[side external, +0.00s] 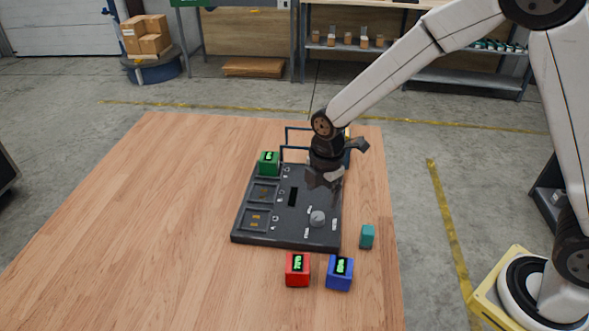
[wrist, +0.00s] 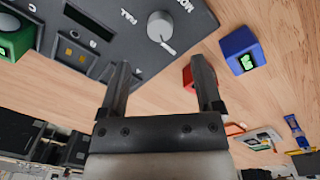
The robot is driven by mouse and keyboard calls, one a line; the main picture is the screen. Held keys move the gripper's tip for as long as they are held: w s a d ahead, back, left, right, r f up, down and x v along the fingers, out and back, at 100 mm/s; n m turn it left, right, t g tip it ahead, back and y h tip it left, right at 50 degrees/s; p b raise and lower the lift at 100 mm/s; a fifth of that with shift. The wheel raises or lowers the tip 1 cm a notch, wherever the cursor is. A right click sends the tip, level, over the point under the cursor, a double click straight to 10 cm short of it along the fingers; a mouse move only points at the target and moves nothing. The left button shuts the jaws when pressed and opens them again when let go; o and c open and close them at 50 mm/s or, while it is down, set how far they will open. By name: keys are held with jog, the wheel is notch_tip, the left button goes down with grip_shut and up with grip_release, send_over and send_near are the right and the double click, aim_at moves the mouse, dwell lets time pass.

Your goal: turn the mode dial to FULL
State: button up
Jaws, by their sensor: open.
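The mode dial (side external: 317,218) is a round light-grey knob on the right front part of the dark panel (side external: 270,236). In the wrist view the dial (wrist: 160,25) has a pale pointer bar on its lower right side, and white labels stand around it. The labels are too small or cut off to read fully. My gripper (side external: 326,178) is over the back right part of the panel, behind the dial and apart from it. In the wrist view my gripper (wrist: 161,75) has its two fingers spread, with nothing held between them.
A green block (side external: 269,162) sits at the panel's back left corner. A red block (side external: 298,269) and a blue block (side external: 340,272) stand in front of the panel. A small teal block (side external: 367,236) is to its right. The left of the wooden table (side external: 130,230) is clear.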

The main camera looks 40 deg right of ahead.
aim_at(319, 215)
jog(key=shift+w+f, duration=0.2)
jog(key=shift+f, duration=3.6)
jog(key=shift+c, duration=0.2)
grip_shut()
